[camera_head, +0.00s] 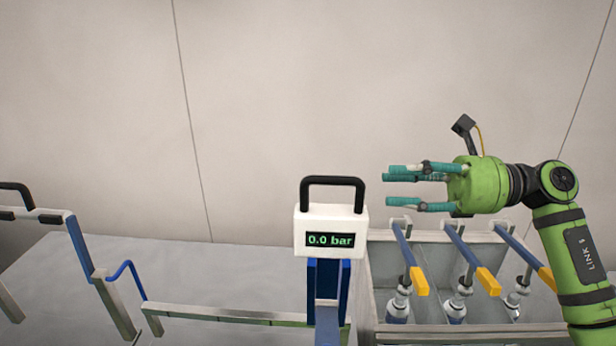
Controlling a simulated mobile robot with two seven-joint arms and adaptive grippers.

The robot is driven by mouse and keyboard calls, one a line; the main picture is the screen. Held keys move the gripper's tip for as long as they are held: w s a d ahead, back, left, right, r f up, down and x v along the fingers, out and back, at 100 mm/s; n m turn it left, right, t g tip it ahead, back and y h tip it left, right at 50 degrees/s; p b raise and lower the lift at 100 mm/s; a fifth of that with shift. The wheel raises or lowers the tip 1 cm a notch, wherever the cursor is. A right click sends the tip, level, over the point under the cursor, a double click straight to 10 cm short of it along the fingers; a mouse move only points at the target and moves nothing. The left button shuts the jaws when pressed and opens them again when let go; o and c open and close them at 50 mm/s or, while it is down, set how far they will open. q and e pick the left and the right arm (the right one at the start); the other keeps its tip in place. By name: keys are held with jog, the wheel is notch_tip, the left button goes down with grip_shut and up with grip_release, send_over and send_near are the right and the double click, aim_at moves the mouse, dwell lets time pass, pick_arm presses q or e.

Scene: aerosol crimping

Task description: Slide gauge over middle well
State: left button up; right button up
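The gauge (302,232) is a white box with a black loop handle on top and a display reading "0.0 bar". It sits at the top of a blue and grey upright (327,290), left of the wells. Three wells with bottles stand in a grey metal frame at the lower right; the middle bottle (455,311) is under a blue lever with a yellow grip (488,282). My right gripper (386,188) is above the frame, to the right of the gauge handle. Its teal fingers point left, spread apart and empty, not touching the gauge. My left gripper is not in view.
The other two levers have yellow grips (419,281) (547,278). A grey bench (210,265) with a low rail (220,315) extends left. A blue and grey frame with a black handle (17,190) stands at the far left. The space above the bench is free.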

aim_at(352, 182)
jog(key=a+p, duration=0.4)
jog(key=a, duration=0.5)
jog(key=shift+a+r, duration=0.1)
jog(key=shift+a, duration=0.2)
jog(key=shift+a+p, duration=0.35)
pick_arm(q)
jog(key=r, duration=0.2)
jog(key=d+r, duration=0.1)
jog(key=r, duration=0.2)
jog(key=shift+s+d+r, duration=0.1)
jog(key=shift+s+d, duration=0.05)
pick_arm(e)
jog(key=c, duration=0.7)
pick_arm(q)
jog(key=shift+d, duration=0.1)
pick_arm(e)
grip_shut()
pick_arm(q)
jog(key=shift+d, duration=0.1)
